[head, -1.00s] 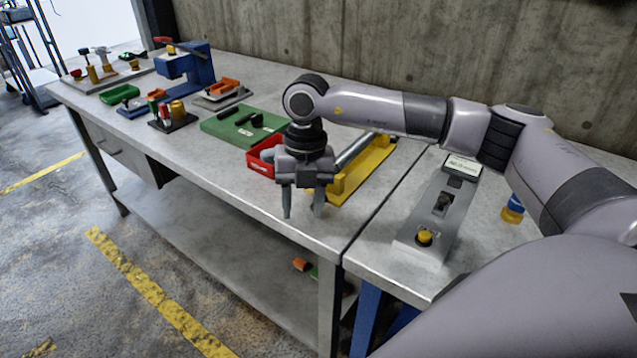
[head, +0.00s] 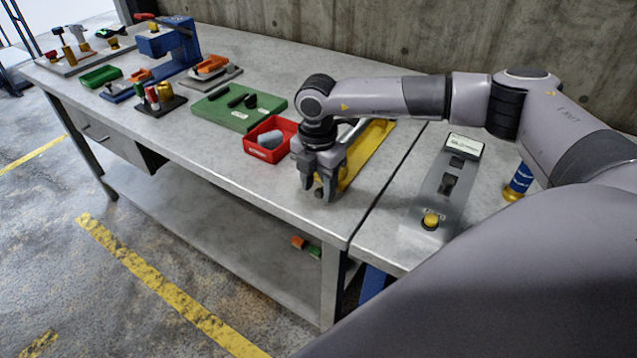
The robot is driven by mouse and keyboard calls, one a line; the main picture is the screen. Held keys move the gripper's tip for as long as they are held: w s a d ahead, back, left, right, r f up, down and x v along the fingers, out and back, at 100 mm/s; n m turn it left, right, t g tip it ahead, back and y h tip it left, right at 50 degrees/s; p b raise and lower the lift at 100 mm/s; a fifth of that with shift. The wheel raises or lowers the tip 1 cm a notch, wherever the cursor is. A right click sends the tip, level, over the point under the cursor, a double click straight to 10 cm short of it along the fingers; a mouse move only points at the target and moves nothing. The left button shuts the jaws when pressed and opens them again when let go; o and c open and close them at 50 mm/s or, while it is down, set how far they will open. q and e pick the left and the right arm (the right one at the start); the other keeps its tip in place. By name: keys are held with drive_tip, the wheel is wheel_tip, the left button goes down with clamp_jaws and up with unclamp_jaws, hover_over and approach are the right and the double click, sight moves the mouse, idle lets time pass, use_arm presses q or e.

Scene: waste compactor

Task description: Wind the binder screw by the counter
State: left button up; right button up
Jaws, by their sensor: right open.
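My right gripper (head: 318,192) is open and empty, pointing down over the front part of the bench, just right of the red bin. Its arm reaches in from the right. Behind it is a yellow frame (head: 376,148) with a metal bar, partly hidden by the gripper and wrist. On the right-hand table stands a grey sloped unit (head: 455,207) with a white label plate, dark fittings and a yellow knob (head: 431,219). I cannot tell which of these is the binder screw or counter. My left gripper is not in view.
A red bin (head: 262,154) with grey pieces and a green board (head: 238,113) with black parts lie left of the gripper. A blue press (head: 170,45) and small fixtures stand farther left. A blue and yellow cylinder (head: 519,182) stands right of the grey unit. The bench front is clear.

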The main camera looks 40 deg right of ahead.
drive_tip(key=shift+f, duration=0.45)
clamp_jaws()
idle(0.5)
